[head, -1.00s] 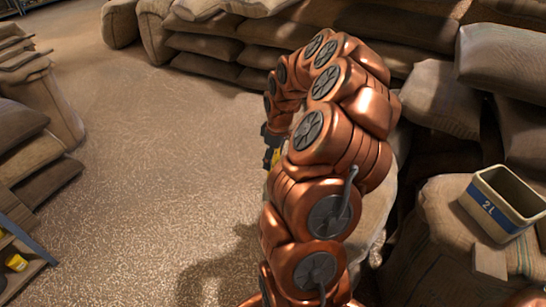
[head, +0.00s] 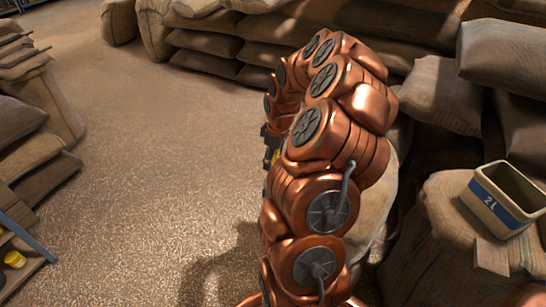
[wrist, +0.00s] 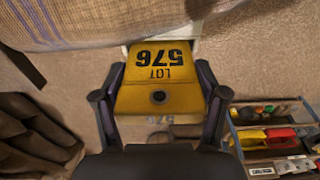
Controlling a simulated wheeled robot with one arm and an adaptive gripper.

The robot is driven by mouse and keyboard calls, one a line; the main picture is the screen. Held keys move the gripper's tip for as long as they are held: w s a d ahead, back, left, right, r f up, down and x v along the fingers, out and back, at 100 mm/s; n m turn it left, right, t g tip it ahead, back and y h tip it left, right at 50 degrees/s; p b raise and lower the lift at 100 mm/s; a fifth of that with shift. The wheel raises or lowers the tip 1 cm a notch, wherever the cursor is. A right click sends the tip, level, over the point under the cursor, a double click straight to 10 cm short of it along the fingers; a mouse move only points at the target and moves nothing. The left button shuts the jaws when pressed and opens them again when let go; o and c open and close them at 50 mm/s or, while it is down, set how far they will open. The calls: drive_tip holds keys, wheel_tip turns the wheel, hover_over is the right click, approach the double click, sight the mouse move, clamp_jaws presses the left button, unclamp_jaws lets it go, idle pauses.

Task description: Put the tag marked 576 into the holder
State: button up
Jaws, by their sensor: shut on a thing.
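The yellow tag (wrist: 157,95) reads LOT 576, upside down in the wrist view, and has a dark round hole near my side. My gripper (wrist: 160,78) is shut on the tag, one finger along each side edge. A pale frame, which looks like the holder (wrist: 194,46), shows around the tag's far end, by a woven sack. I cannot tell whether the tag's end is inside the frame or just in front of it. In the head view my gripper (head: 268,140) is mostly behind my arm, with a sliver of yellow beside it.
The woven sack (wrist: 75,20) with a striped band fills the upper left of the wrist view. An open tray (wrist: 270,140) with coloured items is at right. In the head view, a 2L bin (head: 490,205) stands on a sack at right. Open floor (head: 150,130) lies left.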

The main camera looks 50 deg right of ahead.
drive_tip(key=o, duration=1.2)
drive_tip(key=shift+c, duration=0.2)
wheel_tip(320, 180, up, 12)
drive_tip(key=s, duration=0.1)
drive_tip(key=shift+s+d, duration=0.2)
